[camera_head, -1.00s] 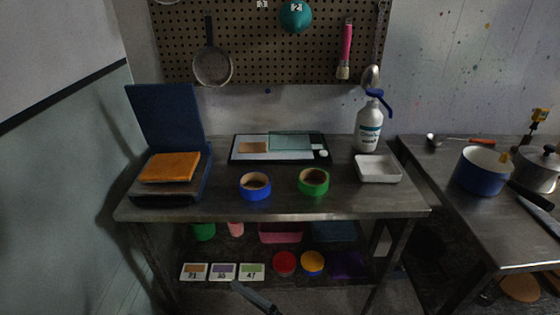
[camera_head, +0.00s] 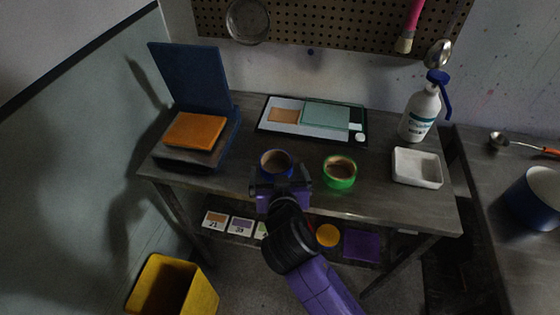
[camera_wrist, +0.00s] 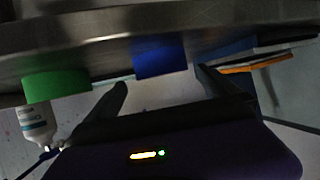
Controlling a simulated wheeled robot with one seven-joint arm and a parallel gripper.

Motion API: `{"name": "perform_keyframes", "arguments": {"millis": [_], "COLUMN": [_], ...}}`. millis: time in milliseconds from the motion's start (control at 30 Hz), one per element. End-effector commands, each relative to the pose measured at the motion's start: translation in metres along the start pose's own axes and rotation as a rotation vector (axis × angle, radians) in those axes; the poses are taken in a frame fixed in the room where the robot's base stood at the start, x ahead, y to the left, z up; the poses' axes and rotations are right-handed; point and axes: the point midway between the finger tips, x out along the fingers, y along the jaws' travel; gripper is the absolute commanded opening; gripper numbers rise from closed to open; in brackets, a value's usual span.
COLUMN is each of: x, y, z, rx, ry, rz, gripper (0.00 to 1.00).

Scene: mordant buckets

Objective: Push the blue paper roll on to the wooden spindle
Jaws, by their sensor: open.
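The blue paper roll (camera_head: 277,155) stands at the front of the metal table, its brown core facing up. It also shows in the wrist view (camera_wrist: 161,57), where the picture is upside down. My gripper (camera_head: 281,179) is open and empty at the table's front edge. In the head view it covers the roll's lower front. In the wrist view the roll appears between the two spread fingers of my gripper (camera_wrist: 162,88), ahead of them. Whether a finger touches it I cannot tell. I cannot make out a wooden spindle in any view.
A green roll (camera_head: 340,173) stands right of the blue one. The metal table (camera_head: 400,208) also bears a white tray (camera_head: 417,167), a spray bottle (camera_head: 420,112), a framed board (camera_head: 312,119) and a blue hinged case (camera_head: 190,75) with an orange slab (camera_head: 195,131). A yellow bin (camera_head: 172,287) stands below left.

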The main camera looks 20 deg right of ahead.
Motion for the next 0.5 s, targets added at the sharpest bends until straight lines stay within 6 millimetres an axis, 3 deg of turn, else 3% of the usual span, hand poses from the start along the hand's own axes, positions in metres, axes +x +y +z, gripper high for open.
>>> {"name": "perform_keyframes", "arguments": {"millis": [500], "x": [0.057], "y": [-0.001], "z": [0.0], "rx": [0.0], "ry": [0.002], "rz": [-0.001], "gripper": [1.0]}}
